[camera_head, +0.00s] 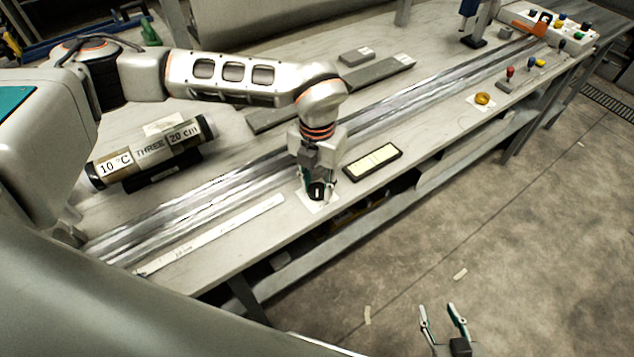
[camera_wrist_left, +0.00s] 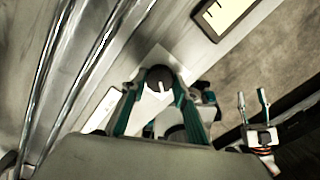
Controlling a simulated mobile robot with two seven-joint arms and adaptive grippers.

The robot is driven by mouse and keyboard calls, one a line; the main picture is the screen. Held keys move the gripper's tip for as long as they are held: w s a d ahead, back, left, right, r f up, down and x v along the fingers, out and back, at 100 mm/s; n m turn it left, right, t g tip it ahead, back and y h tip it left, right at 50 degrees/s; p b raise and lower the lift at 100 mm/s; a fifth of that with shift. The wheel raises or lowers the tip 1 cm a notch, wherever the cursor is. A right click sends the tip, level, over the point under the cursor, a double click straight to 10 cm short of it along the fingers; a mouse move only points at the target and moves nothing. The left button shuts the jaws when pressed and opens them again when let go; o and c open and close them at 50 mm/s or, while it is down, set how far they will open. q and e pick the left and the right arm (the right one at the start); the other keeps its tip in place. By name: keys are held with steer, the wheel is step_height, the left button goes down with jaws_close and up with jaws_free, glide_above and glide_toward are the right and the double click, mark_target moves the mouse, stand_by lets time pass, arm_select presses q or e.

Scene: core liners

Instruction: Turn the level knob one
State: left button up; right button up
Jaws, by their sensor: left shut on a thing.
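A round black knob (camera_head: 317,193) with a white pointer mark sits on a white square plate (camera_head: 304,200) near the table's front edge. In the left wrist view the knob (camera_wrist_left: 160,78) shows between the fingertips, with its pointer mark visible. My left gripper (camera_head: 317,186) reaches down from above and is shut on the knob. Its two green-edged fingers also show in the left wrist view (camera_wrist_left: 157,90). My right gripper (camera_head: 438,310) is open and empty, low over the floor away from the table; it also shows in the left wrist view (camera_wrist_left: 253,105).
A framed pale panel (camera_head: 373,162) lies right of the knob, a long ruler-like strip (camera_head: 210,236) left of it. Metal rails (camera_head: 400,105) run along the table behind. A labelled dark cylinder (camera_head: 150,152) lies at left. A yellow button (camera_head: 482,98) and control box (camera_head: 565,35) stand far right.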

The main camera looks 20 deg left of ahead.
mark_target(317, 189)
arm_select(q)
steer(key=shift+m, duration=0.8)
arm_select(e)
steer(key=shift+w+r, duration=0.1)
steer(key=shift+r, duration=0.25)
arm_select(q)
steer(key=o, duration=1.1)
steer(key=shift+r, duration=0.2)
step_height(317, 189, up, 12)
steer(key=shift+f, duration=0.2)
